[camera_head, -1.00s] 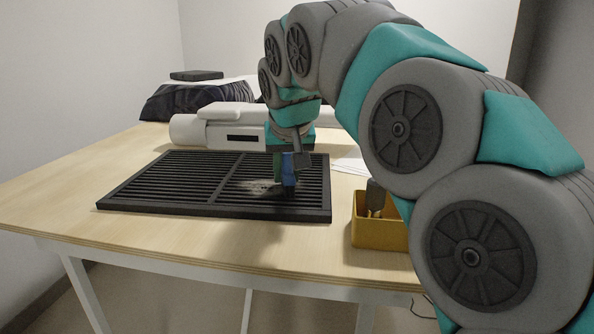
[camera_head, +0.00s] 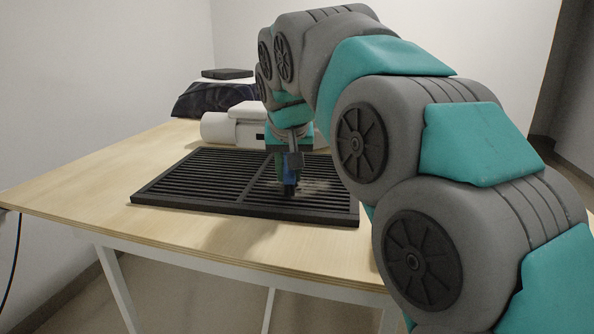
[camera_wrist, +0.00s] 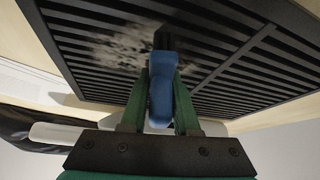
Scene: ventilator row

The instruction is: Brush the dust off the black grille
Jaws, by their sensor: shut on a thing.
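The black grille (camera_head: 200,189) lies flat on the wooden table; it also shows in the wrist view (camera_wrist: 245,75). A pale grey dust patch (camera_wrist: 128,45) covers some slats and shows in the head view (camera_head: 318,186) to the right of my gripper. My gripper (camera_head: 288,176) is over the right half of the grille. In the wrist view its green fingers (camera_wrist: 161,95) are shut on a blue-handled brush (camera_wrist: 162,85) with a dark tip. The tip is at the edge of the dust; I cannot tell whether it touches the slats.
A white machine (camera_head: 232,129) stands behind the grille. A dark bag-like object (camera_head: 212,97) with a flat dark item (camera_head: 228,73) on top is at the back. The table (camera_head: 90,187) is clear at left and front. My arm hides the table's right side.

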